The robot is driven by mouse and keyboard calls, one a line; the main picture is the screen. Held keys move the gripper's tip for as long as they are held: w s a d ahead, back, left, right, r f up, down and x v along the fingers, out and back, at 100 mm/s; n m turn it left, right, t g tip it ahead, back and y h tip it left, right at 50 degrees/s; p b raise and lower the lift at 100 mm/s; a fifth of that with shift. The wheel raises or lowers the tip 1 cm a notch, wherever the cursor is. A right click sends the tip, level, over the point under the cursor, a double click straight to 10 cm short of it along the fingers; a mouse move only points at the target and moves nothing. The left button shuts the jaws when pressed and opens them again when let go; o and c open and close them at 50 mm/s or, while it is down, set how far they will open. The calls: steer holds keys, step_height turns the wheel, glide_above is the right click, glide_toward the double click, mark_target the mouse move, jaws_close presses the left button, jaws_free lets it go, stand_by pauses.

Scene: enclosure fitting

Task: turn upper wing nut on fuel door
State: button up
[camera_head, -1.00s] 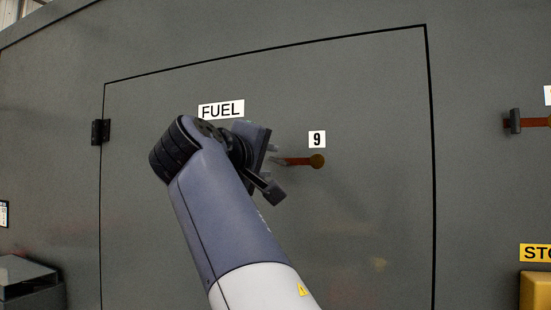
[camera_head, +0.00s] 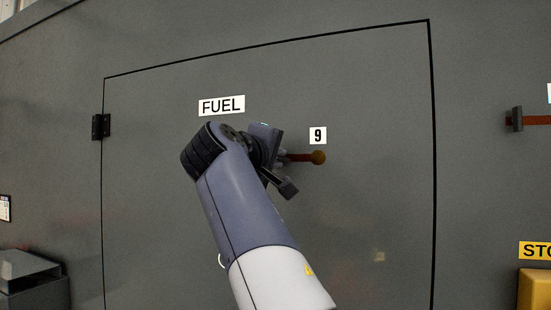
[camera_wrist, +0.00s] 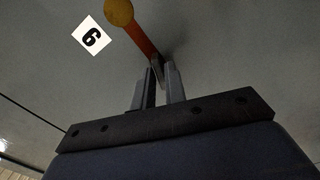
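The fuel door (camera_head: 370,90) is a grey panel, closed, with a white FUEL label (camera_head: 222,105). A red-brown handle bar (camera_head: 301,157) with a round yellow-orange knob (camera_head: 319,157) sits beside the label 9 (camera_head: 318,135). My gripper (camera_head: 283,157) is at the bar's left end. In the wrist view, its two fingers (camera_wrist: 159,70) point at the bar's end (camera_wrist: 143,42), with a narrow gap between them. A thin grey piece, perhaps the wing nut (camera_wrist: 156,66), shows at the fingertips. I cannot tell whether the fingers touch it. My arm hides part of the door.
A black hinge (camera_head: 101,126) is on the door's left edge. Another red bar with a dark block (camera_head: 516,118) is at far right. A yellow box (camera_head: 535,290) is at lower right, and a grey box (camera_head: 30,275) is at lower left.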

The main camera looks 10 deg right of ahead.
jaws_close()
steer(key=shift+m, duration=0.3)
steer(key=m+b, duration=0.2)
steer(key=m, duration=1.1)
stand_by(0.4)
steer(key=o, duration=0.5)
jaws_free()
